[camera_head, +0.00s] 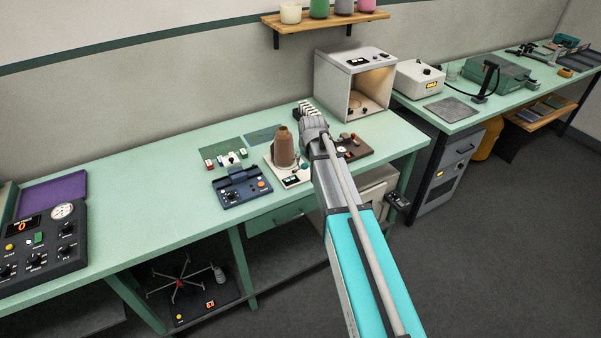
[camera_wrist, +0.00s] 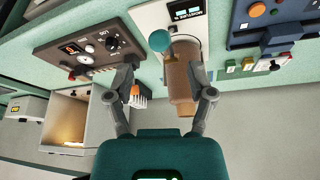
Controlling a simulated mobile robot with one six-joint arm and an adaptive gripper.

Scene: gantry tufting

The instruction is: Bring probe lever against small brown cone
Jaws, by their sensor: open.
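The small brown cone (camera_head: 284,150) stands on a white instrument with a small display (camera_head: 296,180) on the green bench. In the wrist view the cone (camera_wrist: 180,84) lies across the middle, between my fingers in the picture and closer to the right one. A teal ball (camera_wrist: 159,41) sits beside the cone near the white instrument; it looks like the probe lever's knob, and its arm is not clear. My gripper (camera_wrist: 167,82) is open with nothing gripped. In the head view my wrist is just right of the cone and hides the fingertips.
A blue control box (camera_head: 241,186) stands left of the cone. A brown panel with knobs (camera_wrist: 90,47) stands on the other side, close to my gripper. An open grey cabinet (camera_head: 354,82) is behind.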

